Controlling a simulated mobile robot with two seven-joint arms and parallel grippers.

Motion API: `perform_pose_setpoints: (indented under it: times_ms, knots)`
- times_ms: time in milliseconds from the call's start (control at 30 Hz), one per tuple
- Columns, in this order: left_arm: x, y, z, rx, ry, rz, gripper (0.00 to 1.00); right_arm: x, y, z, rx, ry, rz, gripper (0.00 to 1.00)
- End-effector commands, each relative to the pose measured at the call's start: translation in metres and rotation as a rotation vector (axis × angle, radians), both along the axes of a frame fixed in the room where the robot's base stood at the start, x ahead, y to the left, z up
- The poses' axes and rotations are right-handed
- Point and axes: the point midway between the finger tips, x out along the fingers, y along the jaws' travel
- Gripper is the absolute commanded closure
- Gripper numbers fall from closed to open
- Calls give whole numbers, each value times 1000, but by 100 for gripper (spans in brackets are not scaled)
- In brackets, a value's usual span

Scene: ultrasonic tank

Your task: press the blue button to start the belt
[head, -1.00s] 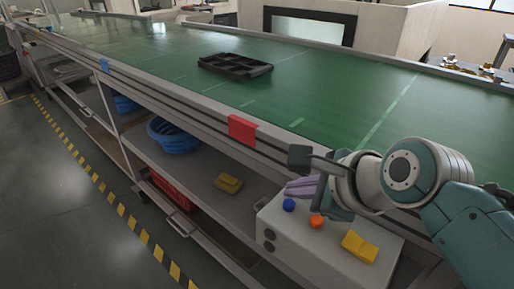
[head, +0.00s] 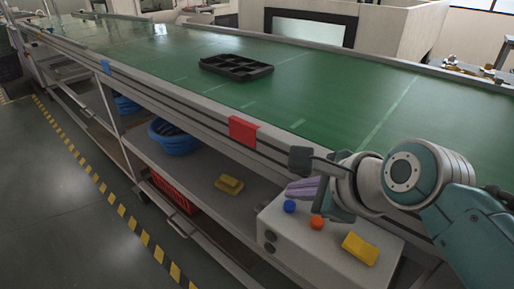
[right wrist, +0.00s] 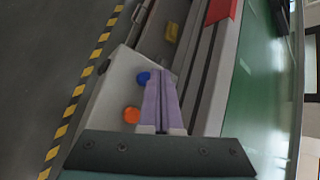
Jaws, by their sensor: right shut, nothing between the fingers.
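The blue button (head: 290,207) sits on top of a pale control box (head: 290,240) beside the belt, with an orange button (head: 317,222) next to it. My right gripper (head: 291,190) has lilac fingers, shut with nothing between them. In the head view its tips are just behind and above the blue button. In the right wrist view the blue button (right wrist: 144,77) is just left of the fingertips (right wrist: 160,75), and the orange button (right wrist: 131,115) is farther down. I see no contact with either button. My left gripper is out of view.
A black compartment tray (head: 236,67) lies on the green belt (head: 330,85). A red patch (head: 243,131) marks the belt's side rail. A yellow block (head: 360,248) is on the box. The shelf below holds a blue basket (head: 172,137) and a yellow item (head: 229,184).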

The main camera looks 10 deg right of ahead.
Motion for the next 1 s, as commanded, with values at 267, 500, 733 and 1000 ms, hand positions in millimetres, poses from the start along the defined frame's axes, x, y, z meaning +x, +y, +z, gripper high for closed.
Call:
perform_pose_setpoints:
  times_ms: [267, 500, 733, 1000]
  knots:
    - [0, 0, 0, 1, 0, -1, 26, 0, 0, 0, 0, 0, 0, 100]
    - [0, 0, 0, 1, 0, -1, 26, 0, 0, -2, 0, 1, 1, 100]
    - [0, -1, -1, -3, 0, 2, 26, 0, 0, -9, 1, 0, -1, 100]
    - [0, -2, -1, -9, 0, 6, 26, 0, 0, -9, 0, 0, 0, 100]
